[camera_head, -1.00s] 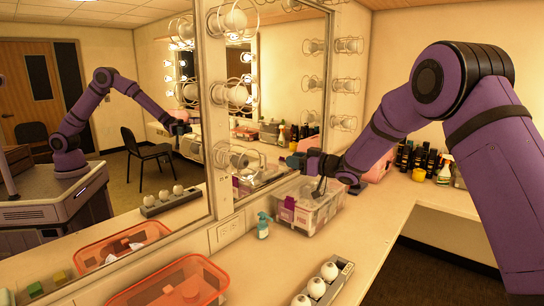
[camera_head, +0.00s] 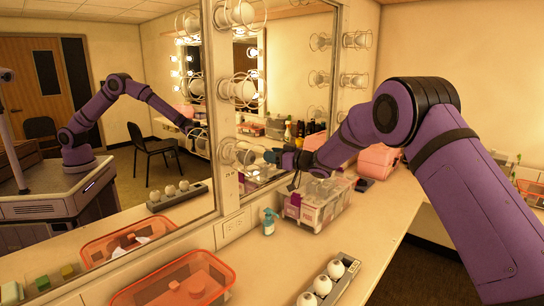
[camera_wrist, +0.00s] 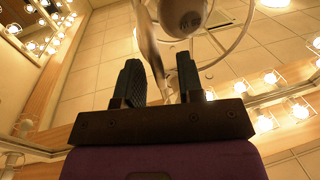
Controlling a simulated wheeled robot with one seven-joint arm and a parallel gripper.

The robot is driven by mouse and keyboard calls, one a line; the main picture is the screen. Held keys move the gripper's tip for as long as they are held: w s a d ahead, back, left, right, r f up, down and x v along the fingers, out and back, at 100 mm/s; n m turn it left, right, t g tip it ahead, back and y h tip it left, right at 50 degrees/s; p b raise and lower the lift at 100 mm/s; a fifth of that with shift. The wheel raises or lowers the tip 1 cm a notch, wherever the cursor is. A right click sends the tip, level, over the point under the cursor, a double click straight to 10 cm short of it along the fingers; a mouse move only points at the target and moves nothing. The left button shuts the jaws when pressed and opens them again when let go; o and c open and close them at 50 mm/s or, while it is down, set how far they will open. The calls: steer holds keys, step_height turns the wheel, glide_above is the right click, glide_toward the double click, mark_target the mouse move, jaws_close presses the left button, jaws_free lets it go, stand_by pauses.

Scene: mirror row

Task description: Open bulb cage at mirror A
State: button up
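Wire bulb cages run down the frame post between two mirrors: an upper (camera_head: 234,13), a middle (camera_head: 240,88) and a lower cage (camera_head: 240,152), each around a white bulb. I see no label that tells which mirror is A. My gripper (camera_head: 272,157) is just right of the lower cage, with its tips pointing left; touching or apart is unclear. In the wrist view my gripper (camera_wrist: 159,75) has its two dark fingers apart. A grey strip (camera_wrist: 150,45) shows between them, and a caged bulb (camera_wrist: 183,14) is just beyond. I cannot tell whether the strip lies within the grasp.
Under my forearm stands a clear tub (camera_head: 318,205) on the counter. More cages (camera_head: 320,78) line the farther mirror.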

steer(key=shift+w+a, duration=0.1)
steer(key=shift+a, duration=0.05)
jaws_close()
